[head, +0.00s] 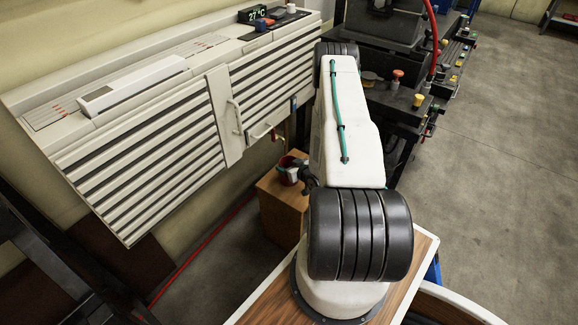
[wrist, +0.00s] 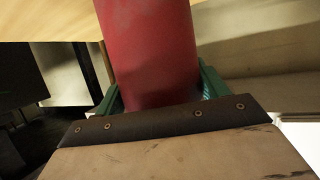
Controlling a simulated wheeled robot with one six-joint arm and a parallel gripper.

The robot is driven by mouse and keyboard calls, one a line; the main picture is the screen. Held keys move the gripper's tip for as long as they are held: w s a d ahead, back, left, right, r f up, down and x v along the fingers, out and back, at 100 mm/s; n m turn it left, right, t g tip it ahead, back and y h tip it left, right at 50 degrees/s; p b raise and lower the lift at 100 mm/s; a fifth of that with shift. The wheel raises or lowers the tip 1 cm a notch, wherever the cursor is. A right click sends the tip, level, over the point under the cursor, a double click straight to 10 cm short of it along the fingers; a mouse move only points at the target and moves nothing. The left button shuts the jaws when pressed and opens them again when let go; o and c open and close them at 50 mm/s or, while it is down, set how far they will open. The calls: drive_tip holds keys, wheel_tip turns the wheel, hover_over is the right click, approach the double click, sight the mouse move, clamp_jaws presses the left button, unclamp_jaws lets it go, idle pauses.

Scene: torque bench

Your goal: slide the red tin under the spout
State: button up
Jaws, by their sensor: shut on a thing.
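The red tin (head: 288,175) is at the top of a wooden block (head: 280,207) below the wall unit; my arm partly covers it. Whether it rests on the wood is hard to tell. In the wrist view the red tin (wrist: 150,45) fills the upper middle, between the green fingers of my gripper (wrist: 160,90). The fingers are shut on its sides. In the head view my gripper (head: 294,170) is small and partly hidden by my arm. A small brass-and-red fitting (head: 277,135), which looks like the spout, hangs under the wall unit, above and slightly left of the tin.
The slatted wall unit (head: 150,130) with a handle (head: 236,117) stands to the left. A dark machine bench (head: 400,95) with coloured knobs stands close on the right. A red pipe (head: 205,247) runs along the floor by the wall. Open floor lies at far right.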

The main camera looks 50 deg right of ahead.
drive_tip(key=shift+f, duration=0.1)
drive_tip(key=o, duration=1)
